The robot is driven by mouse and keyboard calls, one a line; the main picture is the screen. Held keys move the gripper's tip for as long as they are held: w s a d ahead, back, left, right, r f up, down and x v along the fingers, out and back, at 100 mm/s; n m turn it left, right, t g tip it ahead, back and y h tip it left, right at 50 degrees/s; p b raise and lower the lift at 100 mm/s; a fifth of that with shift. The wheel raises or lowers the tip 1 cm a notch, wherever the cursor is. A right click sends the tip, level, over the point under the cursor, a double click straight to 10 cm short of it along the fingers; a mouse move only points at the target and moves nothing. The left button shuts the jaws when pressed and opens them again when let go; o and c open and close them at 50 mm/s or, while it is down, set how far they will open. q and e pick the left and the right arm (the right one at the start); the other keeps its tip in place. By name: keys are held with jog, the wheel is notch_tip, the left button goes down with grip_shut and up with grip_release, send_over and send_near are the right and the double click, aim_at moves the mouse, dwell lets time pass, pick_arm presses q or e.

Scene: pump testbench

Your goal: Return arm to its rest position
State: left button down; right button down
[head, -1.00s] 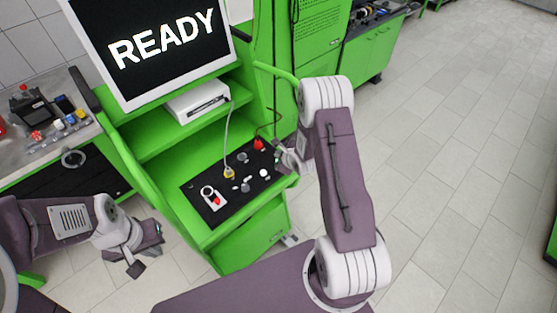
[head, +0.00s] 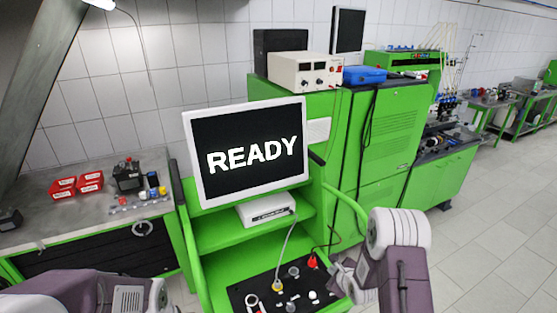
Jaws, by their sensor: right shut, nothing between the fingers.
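My right arm (head: 402,268) comes in at the bottom right. My right gripper (head: 346,279) is shut and empty beside the right end of the black control panel (head: 262,284). A red plug or knob (head: 312,262) on the panel is just left of the gripper; I cannot tell whether they touch. My left arm (head: 125,298) shows only in part at the bottom left, and its gripper is below the picture's edge. The monitor (head: 247,153) above the panel reads READY.
The green testbench (head: 217,233) carries a white box (head: 266,209) on its shelf. A workbench (head: 90,212) with red bins (head: 77,185) is at the left. Green cabinets (head: 378,148) stand behind. Tiled floor (head: 490,235) is free at the right.

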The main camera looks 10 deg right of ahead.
jog(key=a+r+n+t+b, duration=0.1)
jog(key=a+r+n+b, duration=0.35)
jog(key=b, duration=0.75)
jog(key=s+a+f+n+g+b, duration=0.1)
jog(key=s+f+n+g, duration=0.3)
jog(key=s+n, duration=0.7)
jog(key=s+a+f+n+g+b, duration=0.1)
jog(key=s+f+n+g, duration=0.4)
jog(key=s+n, duration=0.6)
jog(key=shift+s+a+b, duration=0.35)
jog(key=shift+s+a, duration=0.2)
jog(key=shift+s, duration=0.3)
